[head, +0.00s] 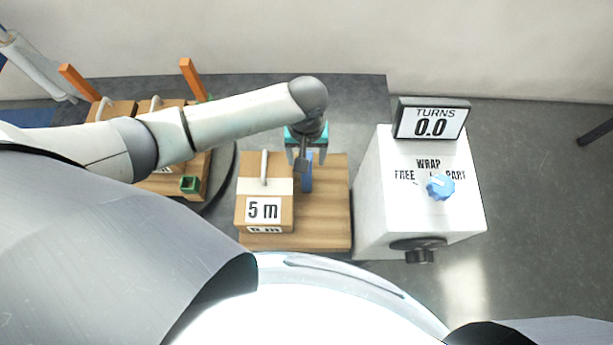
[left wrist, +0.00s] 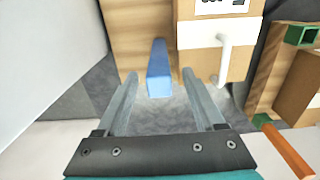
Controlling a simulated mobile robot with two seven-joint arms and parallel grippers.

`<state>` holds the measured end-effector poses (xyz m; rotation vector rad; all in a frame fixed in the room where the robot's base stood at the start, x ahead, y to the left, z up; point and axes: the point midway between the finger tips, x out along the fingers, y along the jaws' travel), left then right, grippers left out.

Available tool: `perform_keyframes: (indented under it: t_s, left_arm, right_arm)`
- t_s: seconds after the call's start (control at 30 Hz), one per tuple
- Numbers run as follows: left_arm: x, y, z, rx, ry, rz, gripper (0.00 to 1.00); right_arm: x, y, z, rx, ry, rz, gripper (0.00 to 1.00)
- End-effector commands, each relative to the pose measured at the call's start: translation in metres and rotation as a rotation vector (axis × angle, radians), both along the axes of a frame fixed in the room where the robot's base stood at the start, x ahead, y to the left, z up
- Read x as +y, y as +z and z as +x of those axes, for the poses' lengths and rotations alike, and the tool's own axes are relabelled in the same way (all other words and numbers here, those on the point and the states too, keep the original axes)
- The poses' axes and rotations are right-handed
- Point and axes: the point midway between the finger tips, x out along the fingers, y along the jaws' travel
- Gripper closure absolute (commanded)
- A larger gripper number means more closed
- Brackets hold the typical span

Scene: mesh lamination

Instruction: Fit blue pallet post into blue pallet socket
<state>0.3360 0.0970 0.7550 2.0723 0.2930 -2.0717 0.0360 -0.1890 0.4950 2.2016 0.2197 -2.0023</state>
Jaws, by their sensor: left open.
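The blue pallet post (head: 307,178) is on the wooden board (head: 325,225), beside the carton marked 5 m; part of it is hidden by my gripper. My left gripper (head: 305,160) hangs at the board's far edge, close to the post. In the left wrist view the post (left wrist: 158,68) shows between the two fingers of my open gripper (left wrist: 160,76), with a gap on each side; I cannot tell its exact depth between them. I cannot make out a blue socket in either view. My right gripper is not in view.
The carton (head: 265,185) with a white handle stands left of the post. A white machine (head: 415,215) with a blue knob (head: 440,187) stands right. At left, the pallet holds cartons, orange posts (head: 192,78) and a green socket (head: 190,184), partly behind my arm.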

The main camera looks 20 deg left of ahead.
Motion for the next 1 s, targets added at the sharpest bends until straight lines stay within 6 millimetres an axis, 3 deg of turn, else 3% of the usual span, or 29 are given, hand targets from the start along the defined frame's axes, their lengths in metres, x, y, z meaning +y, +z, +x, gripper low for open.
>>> perform_keyframes:
  t_s: [0.2, 0.8, 1.0]
  left_arm:
    - [-0.0004, 0.0003, 0.0004, -0.001, -0.001, -0.001, 0.30]
    - [-0.0002, 0.0004, 0.0003, 0.000, 0.000, -0.001, 0.97]
    - [-0.0002, 0.0003, 0.0002, 0.000, 0.000, -0.001, 1.00]
  right_arm:
    - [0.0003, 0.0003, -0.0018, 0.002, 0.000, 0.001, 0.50]
    - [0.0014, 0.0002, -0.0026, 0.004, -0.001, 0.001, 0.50]
    - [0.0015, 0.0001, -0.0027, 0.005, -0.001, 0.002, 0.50]
